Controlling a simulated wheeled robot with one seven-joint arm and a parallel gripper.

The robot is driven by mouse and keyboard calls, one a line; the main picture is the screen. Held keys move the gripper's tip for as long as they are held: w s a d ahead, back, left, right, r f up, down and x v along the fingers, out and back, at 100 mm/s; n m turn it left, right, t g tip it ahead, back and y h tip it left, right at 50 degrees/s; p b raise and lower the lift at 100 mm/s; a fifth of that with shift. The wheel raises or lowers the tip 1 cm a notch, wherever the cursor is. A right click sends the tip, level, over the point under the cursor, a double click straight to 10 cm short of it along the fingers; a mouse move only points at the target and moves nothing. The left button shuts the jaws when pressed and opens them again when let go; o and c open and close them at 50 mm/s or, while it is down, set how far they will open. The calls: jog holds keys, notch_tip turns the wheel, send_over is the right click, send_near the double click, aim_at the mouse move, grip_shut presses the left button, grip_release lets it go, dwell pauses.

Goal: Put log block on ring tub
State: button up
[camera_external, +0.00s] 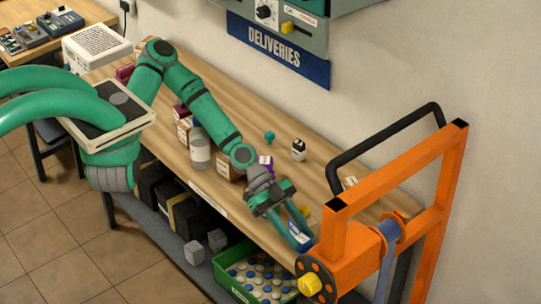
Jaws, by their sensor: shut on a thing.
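My gripper (297,225) is at the front edge of the wooden bench, toward its right end, with its fingers pointing down and to the right. It is shut on a small blue and white block (300,237), which looks like the log block; its label is too small to read. A green tub (226,284) on the lower shelf holds several round white and blue pieces and looks like the ring tub. The block is above and to the right of the tub in the picture. I cannot tell their distance in depth.
An orange frame (398,172) with a black bar stands close right of my gripper. Black boxes and grey cubes sit on the lower shelf.

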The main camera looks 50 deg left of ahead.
aim_at(297, 235)
notch_tip(297, 235, up, 14)
jog(key=w+a+n+t+y, duration=0.15)
jog(key=w+a, duration=0.25)
jog(key=a, duration=0.7)
jog(key=w+a+n+t+h, duration=0.1)
jog(key=w+a+n+t, duration=0.2)
jog(key=a, duration=0.8)
jog(key=shift+y, duration=0.25)
jog(key=shift+w+f, duration=0.1)
jog(key=shift+f, duration=6.5)
jog(key=o, duration=1.1)
jog(key=shift+f, duration=0.15)
jog(key=shift+c, duration=0.2)
